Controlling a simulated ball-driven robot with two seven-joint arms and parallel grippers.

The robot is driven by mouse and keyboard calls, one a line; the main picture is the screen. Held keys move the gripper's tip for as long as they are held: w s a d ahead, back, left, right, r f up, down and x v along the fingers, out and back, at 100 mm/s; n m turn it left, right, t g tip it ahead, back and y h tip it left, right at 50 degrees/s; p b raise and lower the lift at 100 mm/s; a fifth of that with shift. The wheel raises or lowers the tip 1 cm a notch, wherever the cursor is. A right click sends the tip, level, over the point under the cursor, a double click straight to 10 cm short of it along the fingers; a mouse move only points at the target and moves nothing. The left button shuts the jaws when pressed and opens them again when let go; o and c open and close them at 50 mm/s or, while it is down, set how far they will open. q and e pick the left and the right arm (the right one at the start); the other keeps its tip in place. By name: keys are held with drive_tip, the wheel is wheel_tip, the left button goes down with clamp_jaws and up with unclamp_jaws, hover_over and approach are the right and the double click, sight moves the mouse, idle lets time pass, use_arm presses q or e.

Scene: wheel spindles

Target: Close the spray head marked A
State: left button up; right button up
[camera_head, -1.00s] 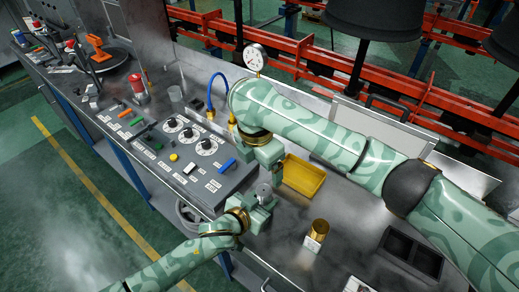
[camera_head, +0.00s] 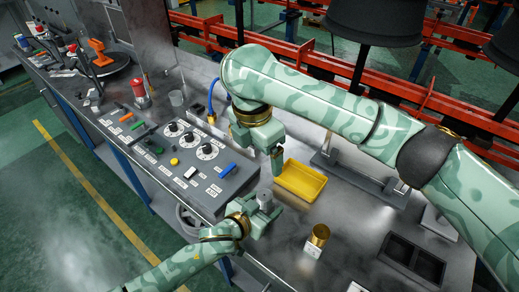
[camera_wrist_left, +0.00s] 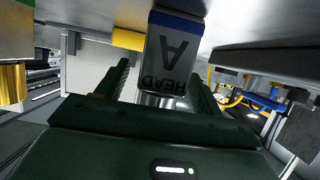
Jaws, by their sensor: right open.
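In the left wrist view a block with a blue edge and the upside-down words "HEAD A" (camera_wrist_left: 172,55) sits at the end of a silver cylinder (camera_wrist_left: 160,99). My left gripper (camera_wrist_left: 160,85) has a dark finger on each side of it. A strip of background shows beside the left-hand finger; whether the fingers press on the head is unclear. In the head view my left gripper (camera_head: 262,210) is at a small grey round-topped piece (camera_head: 265,196) by the bench's front edge, its label not readable there. My right gripper (camera_head: 276,158) is open, pointing down above and behind it.
A control console (camera_head: 205,180) with dials and a blue handle is left of my grippers. A yellow tray (camera_head: 300,180) lies just to the right. A brass cup (camera_head: 319,235) with a white label stands nearer the front. Bare bench lies between tray and cup.

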use_arm(q)
drive_tip(key=shift+s, duration=0.1)
drive_tip(key=p+v, duration=0.4)
drive_tip(key=v, duration=1.2)
drive_tip(key=shift+a, duration=0.15)
drive_tip(key=shift+f, duration=0.1)
